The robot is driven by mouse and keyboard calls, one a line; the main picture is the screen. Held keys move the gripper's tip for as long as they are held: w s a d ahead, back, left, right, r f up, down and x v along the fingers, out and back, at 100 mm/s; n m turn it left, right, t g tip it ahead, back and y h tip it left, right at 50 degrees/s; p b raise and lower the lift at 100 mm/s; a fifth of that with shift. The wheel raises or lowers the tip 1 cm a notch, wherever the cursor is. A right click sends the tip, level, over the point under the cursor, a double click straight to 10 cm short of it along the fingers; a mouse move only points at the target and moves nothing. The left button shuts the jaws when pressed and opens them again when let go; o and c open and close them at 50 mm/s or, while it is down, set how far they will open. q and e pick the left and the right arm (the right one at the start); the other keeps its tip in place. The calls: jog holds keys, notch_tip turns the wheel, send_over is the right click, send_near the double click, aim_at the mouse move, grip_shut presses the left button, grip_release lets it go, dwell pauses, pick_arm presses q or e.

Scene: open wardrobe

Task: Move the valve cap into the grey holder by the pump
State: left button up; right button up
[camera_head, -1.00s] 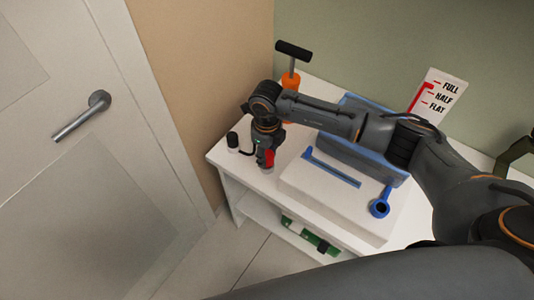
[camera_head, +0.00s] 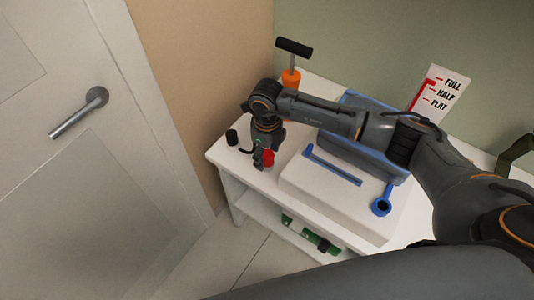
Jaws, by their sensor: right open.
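The pump (camera_head: 291,78), orange with a black T-handle, stands at the back left of the white cabinet top. My right gripper (camera_head: 264,160) points down over the cabinet's left part, in front of the pump. It is open. A small red piece (camera_head: 268,158) shows at its fingers; I cannot tell for sure whether this is the valve cap, or whether it touches a finger. A small black cylinder (camera_head: 232,137) stands upright left of the gripper, near the left edge. I cannot make out the grey holder for certain. My left gripper is not in view.
The white cabinet (camera_head: 222,160) holds a white block (camera_head: 330,198) with a blue bar (camera_head: 332,166) and a blue ring-ended tool (camera_head: 381,207). A FULL/HALF/FLAT sign (camera_head: 441,92) stands at the back. A door (camera_head: 75,180) is at left.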

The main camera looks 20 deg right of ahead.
aim_at(267, 154)
notch_tip(267, 154, up, 12)
jog(key=shift+f, duration=0.2)
dwell(0.6)
